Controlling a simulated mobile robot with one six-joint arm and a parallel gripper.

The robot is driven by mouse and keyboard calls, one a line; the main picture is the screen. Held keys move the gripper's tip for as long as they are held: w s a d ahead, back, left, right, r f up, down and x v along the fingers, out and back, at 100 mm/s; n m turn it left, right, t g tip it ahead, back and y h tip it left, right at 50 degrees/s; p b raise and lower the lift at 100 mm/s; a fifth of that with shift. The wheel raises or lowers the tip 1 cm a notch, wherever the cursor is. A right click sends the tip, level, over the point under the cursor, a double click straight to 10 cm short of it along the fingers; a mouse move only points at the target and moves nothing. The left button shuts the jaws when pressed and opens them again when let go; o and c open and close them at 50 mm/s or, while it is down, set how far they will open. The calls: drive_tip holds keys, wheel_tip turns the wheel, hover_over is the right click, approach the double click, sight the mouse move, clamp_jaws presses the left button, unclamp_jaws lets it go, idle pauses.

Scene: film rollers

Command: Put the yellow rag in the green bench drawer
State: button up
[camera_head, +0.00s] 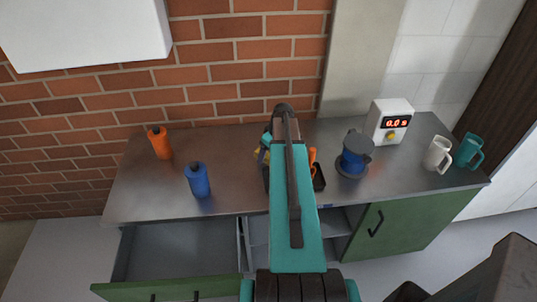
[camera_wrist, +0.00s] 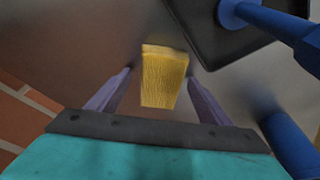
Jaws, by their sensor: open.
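The yellow rag (camera_wrist: 163,78) lies on the metal bench top between the two fingers of my gripper (camera_wrist: 159,68) in the wrist view. My gripper is open, with a finger on each side of the rag; I cannot tell whether they touch it.
A green cupboard door (camera_head: 400,232) is below right.

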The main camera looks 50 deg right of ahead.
idle(0.4)
drive_tip(key=c, duration=1.2)
drive_tip(key=shift+r, duration=0.2)
drive_tip(key=shift+r+b, duration=1.75)
drive_tip(key=shift+r, duration=3.1)
